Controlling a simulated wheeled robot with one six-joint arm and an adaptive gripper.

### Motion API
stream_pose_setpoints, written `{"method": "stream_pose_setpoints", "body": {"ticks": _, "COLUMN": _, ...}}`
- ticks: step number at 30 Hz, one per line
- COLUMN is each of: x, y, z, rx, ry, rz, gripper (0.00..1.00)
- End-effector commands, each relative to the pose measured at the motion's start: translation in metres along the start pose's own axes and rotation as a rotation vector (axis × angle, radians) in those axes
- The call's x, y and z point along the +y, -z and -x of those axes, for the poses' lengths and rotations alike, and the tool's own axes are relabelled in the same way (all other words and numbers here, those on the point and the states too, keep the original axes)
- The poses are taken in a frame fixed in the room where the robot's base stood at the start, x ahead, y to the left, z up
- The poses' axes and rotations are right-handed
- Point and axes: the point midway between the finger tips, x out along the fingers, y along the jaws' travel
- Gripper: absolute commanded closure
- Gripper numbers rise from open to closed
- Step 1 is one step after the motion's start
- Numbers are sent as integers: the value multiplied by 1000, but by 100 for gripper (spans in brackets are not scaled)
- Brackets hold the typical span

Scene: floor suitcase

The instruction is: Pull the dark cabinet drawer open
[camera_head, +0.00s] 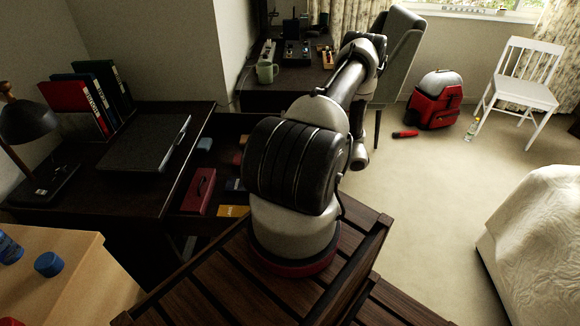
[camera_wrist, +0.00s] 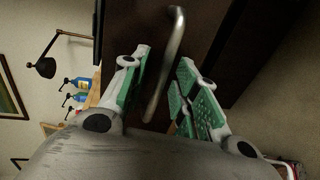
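The dark drawer (camera_head: 224,128) stands pulled out from the dark desk (camera_head: 135,185) in the head view, with its contents visible from above. Its front is hidden there behind my arm. In the wrist view, a curved metal handle (camera_wrist: 166,65) stands out from a dark front panel (camera_wrist: 218,40). My gripper (camera_wrist: 166,78) is open, with one green-padded finger on each side of the handle. Gaps show between the pads and the handle, so I see no firm grip. In the head view my gripper is hidden behind my arm.
The drawer holds a red case (camera_head: 199,191), a yellow item (camera_head: 233,211) and small blue items. A laptop-like dark slab (camera_head: 145,145), binders (camera_head: 80,105) and a lamp (camera_head: 27,122) stand on the desk. A red backpack (camera_head: 435,100) and white chair (camera_head: 525,75) stand farther right, on open carpet.

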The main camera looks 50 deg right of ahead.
Motion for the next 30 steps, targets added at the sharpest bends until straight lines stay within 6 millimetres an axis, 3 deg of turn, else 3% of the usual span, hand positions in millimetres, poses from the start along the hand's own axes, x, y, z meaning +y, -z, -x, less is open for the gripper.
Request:
{"method": "stream_pose_setpoints", "body": {"ticks": 5, "x": 0, "y": -1, "z": 15, "rx": -3, "ry": 0, "rz": 2, "gripper": 70}}
{"method": "stream_pose_setpoints", "body": {"ticks": 18, "x": -1, "y": 0, "z": 104, "rx": -3, "ry": 1, "rz": 0, "gripper": 70}}
{"method": "stream_pose_setpoints", "body": {"ticks": 23, "x": 0, "y": 0, "z": 118, "rx": -1, "ry": 0, "rz": 0, "gripper": 70}}
{"method": "stream_pose_setpoints", "body": {"ticks": 30, "x": 0, "y": 0, "z": 120, "rx": 0, "ry": 0, "rz": 0, "gripper": 70}}
